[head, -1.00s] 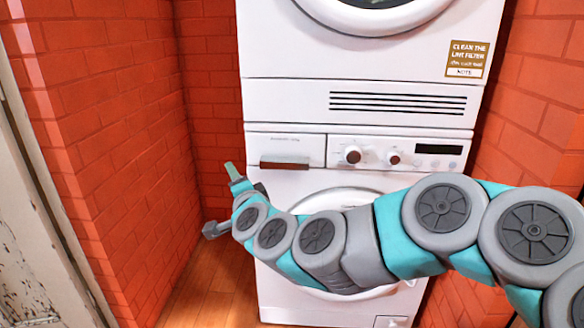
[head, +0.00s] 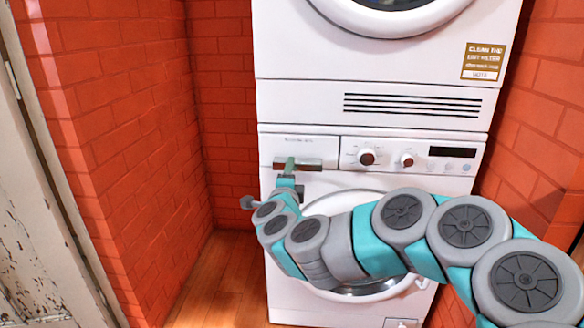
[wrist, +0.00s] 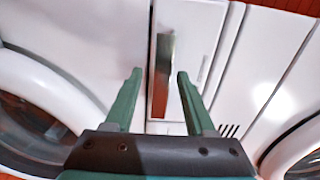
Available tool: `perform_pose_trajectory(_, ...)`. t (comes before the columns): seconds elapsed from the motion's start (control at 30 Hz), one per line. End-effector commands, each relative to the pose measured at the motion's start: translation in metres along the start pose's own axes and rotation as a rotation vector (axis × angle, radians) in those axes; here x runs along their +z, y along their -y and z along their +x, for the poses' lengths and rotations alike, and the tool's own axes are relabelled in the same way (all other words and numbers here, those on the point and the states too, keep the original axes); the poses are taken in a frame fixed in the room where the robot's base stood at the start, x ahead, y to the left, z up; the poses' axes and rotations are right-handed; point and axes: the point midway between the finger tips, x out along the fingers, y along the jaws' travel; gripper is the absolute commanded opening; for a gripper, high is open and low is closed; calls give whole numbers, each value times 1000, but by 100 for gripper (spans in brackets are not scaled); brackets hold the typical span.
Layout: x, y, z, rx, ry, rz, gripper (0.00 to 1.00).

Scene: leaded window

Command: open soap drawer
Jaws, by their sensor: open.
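The soap drawer (head: 312,146) is a white panel at the upper left of the lower machine's front. It looks shut, flush with the control panel. Its recessed handle (head: 318,163) is a dark, shiny strip; it also shows in the wrist view (wrist: 162,80), running up the picture. My gripper (head: 290,163) is in front of the handle's left part in the head view and hides some of it. In the wrist view my gripper (wrist: 155,75) is open, one green finger on each side of the handle. Nothing is held. I cannot tell whether the fingertips touch the drawer front.
The lower machine's round door (head: 345,200) is below, partly behind my arm. Two knobs (head: 367,157) and a dark display are right of the drawer. Another machine (head: 400,85) is stacked above. Red brick walls (head: 110,130) stand close on both sides. Wooden floor (head: 215,285) shows at lower left.

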Motion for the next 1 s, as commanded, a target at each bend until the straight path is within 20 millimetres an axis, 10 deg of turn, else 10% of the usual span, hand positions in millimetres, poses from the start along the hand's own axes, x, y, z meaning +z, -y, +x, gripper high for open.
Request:
perform_pose_trajectory(0.5,0,1,28,-2,1,0,55)
perform_pose_trajectory(1.0,0,0,28,0,-1,0,0)
